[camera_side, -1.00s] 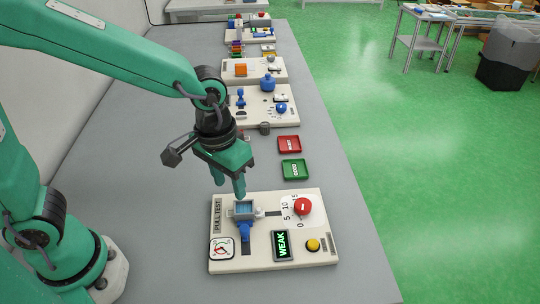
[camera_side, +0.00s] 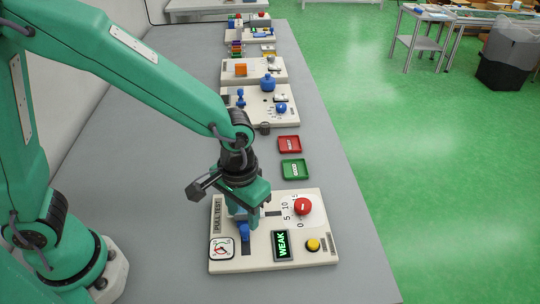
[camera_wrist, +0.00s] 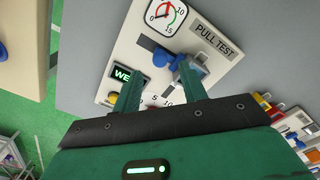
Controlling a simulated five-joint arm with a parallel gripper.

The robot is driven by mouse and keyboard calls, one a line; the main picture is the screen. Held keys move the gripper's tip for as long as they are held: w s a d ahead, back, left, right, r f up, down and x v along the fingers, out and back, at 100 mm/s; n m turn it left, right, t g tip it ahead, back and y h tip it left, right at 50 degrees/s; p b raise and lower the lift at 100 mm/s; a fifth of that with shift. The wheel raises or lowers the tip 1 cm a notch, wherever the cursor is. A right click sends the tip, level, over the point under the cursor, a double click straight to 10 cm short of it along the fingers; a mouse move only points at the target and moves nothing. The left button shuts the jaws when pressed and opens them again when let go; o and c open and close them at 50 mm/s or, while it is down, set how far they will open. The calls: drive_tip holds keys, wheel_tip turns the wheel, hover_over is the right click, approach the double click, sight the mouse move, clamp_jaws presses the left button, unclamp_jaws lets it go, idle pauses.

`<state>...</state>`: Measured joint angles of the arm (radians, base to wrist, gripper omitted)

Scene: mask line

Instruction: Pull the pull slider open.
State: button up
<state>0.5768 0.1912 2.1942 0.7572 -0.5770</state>
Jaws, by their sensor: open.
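The pull test board (camera_side: 262,262) is cream-coloured and lies flat on the bench. A blue slider handle (camera_side: 244,231) stands at a dark slot on its left part; it also shows in the wrist view (camera_wrist: 162,56). A grey clamp block (camera_wrist: 191,70) sits beside the handle. My gripper (camera_side: 242,210) points down over the clamp area and hides most of the block in the side view. In the wrist view my gripper (camera_wrist: 160,82) is open, its two green fingers apart, with nothing held between them. Whether a finger touches the block or handle, I cannot tell.
The board carries a lit "WEAK" display (camera_side: 281,245), a red knob (camera_side: 303,206), a yellow button (camera_side: 313,244) and a dial gauge (camera_side: 221,248). Green (camera_side: 293,170) and red (camera_side: 289,144) trays lie behind it. More boards stand farther back. The bench front is clear.

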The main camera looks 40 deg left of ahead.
sight(244, 227)
drive_tip(key=shift+f, duration=2.3)
clamp_jaws()
